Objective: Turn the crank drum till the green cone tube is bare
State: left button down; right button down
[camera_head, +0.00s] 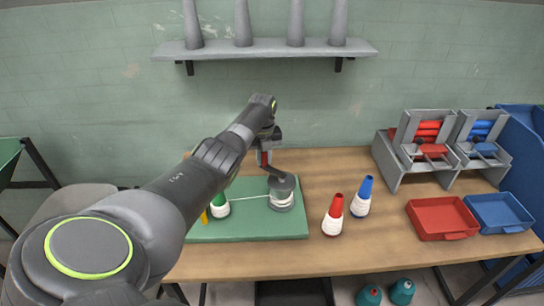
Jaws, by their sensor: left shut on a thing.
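The crank drum (284,198) stands on the green board, a grey drum with white thread wound on it. My left gripper (267,150) is shut on the red crank handle (264,159), above and behind the drum. The green cone tube (219,199) stands at the left on the board, partly hidden by my left arm. White thread covers its lower part, and its green tip is bare. A white thread runs from it to the drum. My right gripper is not in view.
A red cone (333,215) and a blue cone (361,196), both with white thread, stand right of the board (245,230). Red (442,216) and blue (500,212) trays and grey racks (407,145) fill the table's right. A shelf (265,47) holds several grey cones.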

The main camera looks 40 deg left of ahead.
pick_arm(q)
jog(key=shift+f, duration=0.1)
dwell(0.3)
jog(key=c, duration=1.3)
grip_release()
jog(key=shift+d, duration=0.1)
jog(key=shift+w+r, duration=0.1)
jog(key=shift+r, duration=0.4)
notch_tip(320, 180, up, 16)
jog(key=b, duration=0.2)
jog(key=shift+r, duration=0.25)
